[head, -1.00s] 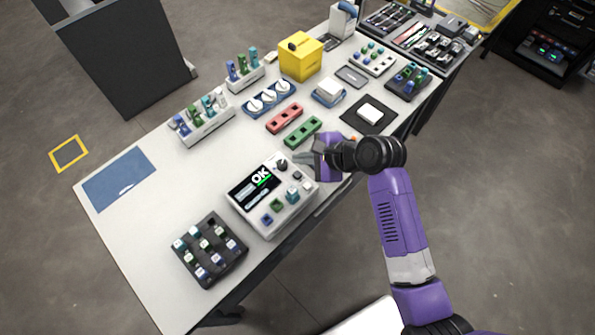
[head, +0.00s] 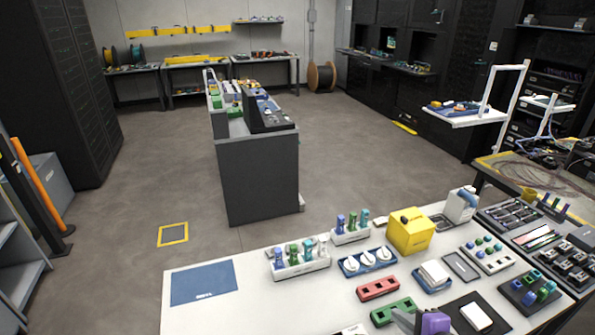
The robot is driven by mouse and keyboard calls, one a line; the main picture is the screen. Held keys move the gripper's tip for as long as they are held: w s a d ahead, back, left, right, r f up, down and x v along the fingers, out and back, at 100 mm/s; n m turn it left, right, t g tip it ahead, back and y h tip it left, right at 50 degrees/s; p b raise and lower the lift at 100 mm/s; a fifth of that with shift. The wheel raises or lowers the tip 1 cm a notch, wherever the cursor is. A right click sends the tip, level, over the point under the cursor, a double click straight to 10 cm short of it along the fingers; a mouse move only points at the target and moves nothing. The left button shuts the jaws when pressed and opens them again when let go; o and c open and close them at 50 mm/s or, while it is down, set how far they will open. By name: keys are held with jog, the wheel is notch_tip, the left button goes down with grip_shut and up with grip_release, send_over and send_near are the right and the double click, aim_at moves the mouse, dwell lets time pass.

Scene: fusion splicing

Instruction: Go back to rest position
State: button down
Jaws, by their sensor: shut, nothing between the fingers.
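My gripper (head: 422,321) shows only in part at the bottom edge of the head view, as a purple and grey shape. It is shut and empty. It is just right of the green slotted block (head: 393,311) on the white worktable (head: 215,310) in this view. The rest of my arm is below the picture. Only a pale edge at the bottom, left of the green block, may belong to the splicer with the screen.
The table holds a red block (head: 378,289), a yellow box (head: 410,231), a blue tray with white spools (head: 367,261), a rack of bottles (head: 301,262) and a black mat (head: 478,314). A dark cabinet (head: 257,180) stands beyond. Open floor lies around it.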

jog(key=s+a+r+n+t+h+b, duration=0.1)
jog(key=s+n, duration=0.7)
jog(key=s, duration=1)
jog(key=s+a+r+n+t+h+b, duration=0.1)
jog(key=s+n+b, duration=0.5)
jog(key=s, duration=1.3)
jog(key=a+r+n+t, duration=0.1)
jog(key=a+n+t, duration=0.1)
jog(key=n, duration=0.1)
jog(key=shift+s+n+h, duration=0.3)
jog(key=shift+h, duration=0.1)
jog(key=shift+b, duration=0.35)
